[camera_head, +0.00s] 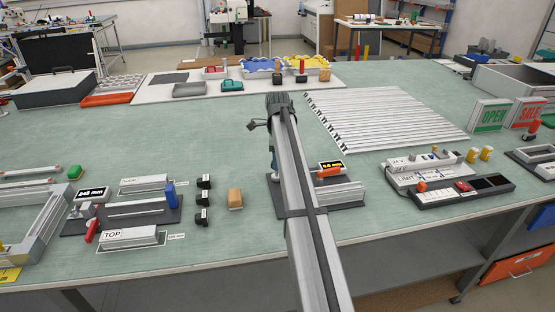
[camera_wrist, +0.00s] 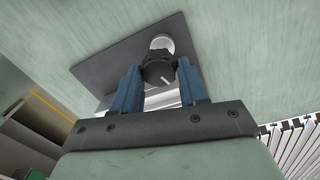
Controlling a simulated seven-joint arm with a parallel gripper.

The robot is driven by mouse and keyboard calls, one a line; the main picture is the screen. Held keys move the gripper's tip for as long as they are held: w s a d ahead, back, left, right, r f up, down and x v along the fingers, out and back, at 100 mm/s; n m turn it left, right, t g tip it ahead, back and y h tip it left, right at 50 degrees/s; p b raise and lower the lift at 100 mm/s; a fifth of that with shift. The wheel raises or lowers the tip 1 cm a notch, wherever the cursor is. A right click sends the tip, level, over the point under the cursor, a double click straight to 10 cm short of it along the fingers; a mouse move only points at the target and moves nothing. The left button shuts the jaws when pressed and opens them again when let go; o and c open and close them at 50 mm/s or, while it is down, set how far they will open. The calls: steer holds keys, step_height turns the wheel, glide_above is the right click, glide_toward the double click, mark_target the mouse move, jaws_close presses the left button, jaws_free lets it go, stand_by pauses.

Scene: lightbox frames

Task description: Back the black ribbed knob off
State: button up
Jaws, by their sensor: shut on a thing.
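The black ribbed knob (camera_wrist: 156,73) shows in the wrist view between the two blue fingers of my gripper (camera_wrist: 159,66). It has a white mark line on its face, and a light round part shows just behind it. My gripper is shut on the knob, with one finger on each side. Below the knob is a dark grey base plate (camera_wrist: 105,68), which also shows in the head view (camera_head: 345,203). In the head view my arm hides the knob and most of my gripper; only a bit of blue finger shows.
An orange part (camera_head: 328,172) and a small lit display (camera_head: 331,165) stand on the same plate, right of my arm. A wooden block (camera_head: 235,198) and several small black blocks lie to the left. White rails (camera_head: 385,120) lie behind right. Green mat between is clear.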

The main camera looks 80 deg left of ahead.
steer(key=n, duration=0.3)
steer(key=shift+n, duration=0.4)
steer(key=n, duration=0.3)
steer(key=shift+n, duration=0.4)
steer(key=n, duration=0.6)
steer(key=shift+s+a+t, duration=0.1)
steer(key=shift+s+t, duration=0.05)
steer(key=shift+t, duration=0.15)
steer(key=shift+n, duration=0.3)
steer(key=o, duration=1.1)
steer(key=shift+c, duration=0.2)
step_height(320, 180, up, 14)
steer(key=shift+s+a, duration=0.15)
steer(key=shift+s, duration=0.1)
steer(key=shift+f, duration=0.1)
